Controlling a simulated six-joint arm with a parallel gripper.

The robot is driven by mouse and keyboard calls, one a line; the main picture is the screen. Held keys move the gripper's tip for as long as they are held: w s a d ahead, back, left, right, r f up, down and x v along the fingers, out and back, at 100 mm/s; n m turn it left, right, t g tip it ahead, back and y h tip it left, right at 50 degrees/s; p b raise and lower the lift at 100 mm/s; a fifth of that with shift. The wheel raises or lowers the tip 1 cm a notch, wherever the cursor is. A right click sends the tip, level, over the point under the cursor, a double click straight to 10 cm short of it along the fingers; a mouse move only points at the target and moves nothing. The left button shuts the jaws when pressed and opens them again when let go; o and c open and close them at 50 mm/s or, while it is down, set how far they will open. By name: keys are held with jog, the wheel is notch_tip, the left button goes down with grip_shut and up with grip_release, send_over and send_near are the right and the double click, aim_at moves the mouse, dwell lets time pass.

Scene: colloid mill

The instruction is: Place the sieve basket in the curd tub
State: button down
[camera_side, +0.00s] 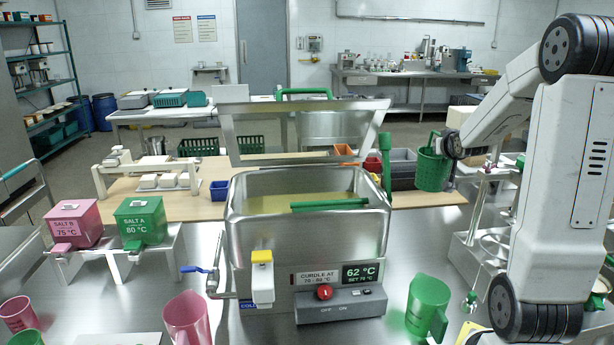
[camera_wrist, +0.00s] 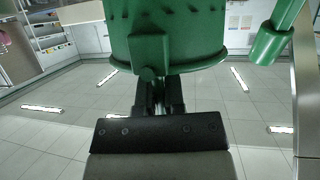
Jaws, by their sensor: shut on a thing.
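The sieve basket (camera_side: 432,172) is a green perforated cup with a raised handle, held roughly upright in the air to the right of the curd tub. My gripper (camera_side: 453,147) is shut on it from the right. In the wrist view the basket (camera_wrist: 165,35) fills the top, and my gripper (camera_wrist: 158,95) closes below a green tab on its side. The curd tub (camera_side: 255,230) is a steel vessel holding yellowish liquid, with a green bar across its front part. Its steel frame lid (camera_side: 228,135) stands raised at the back. The basket's inside is hidden.
A green upright rod (camera_side: 386,163) stands at the tub's right rim, between basket and tub. A control box (camera_side: 340,303) reads 62 °C. A green jug (camera_side: 428,305) and a pink jug (camera_side: 187,320) stand in front. Salt boxes (camera_side: 140,220) are at left, crates behind.

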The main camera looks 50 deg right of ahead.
jog(key=shift+n+t+y, duration=0.7)
jog(key=shift+n+t, duration=0.1)
jog(key=shift+n, duration=0.1)
jog(key=shift+w+a+r, duration=1.3)
jog(key=shift+a, duration=0.15)
jog(key=w+a+f+n+t+y, duration=0.1)
jog(key=w+a+f+n+y, duration=0.1)
jog(key=w+a+n+y, duration=0.95)
jog(key=w+a+f+n+t+y, duration=0.15)
jog(key=w+a+n+y, duration=0.35)
jog(key=w+a, duration=1.2)
notch_tip(320, 180, down, 11)
jog(key=s+a, duration=0.1)
jog(key=shift+a+r+m+y, duration=0.15)
jog(key=shift+m+y, duration=0.2)
jog(key=shift+f+g, duration=0.2)
jog(key=shift+g, duration=0.05)
jog(key=c, duration=0.7)
grip_release()
jog(key=shift+r, duration=0.1)
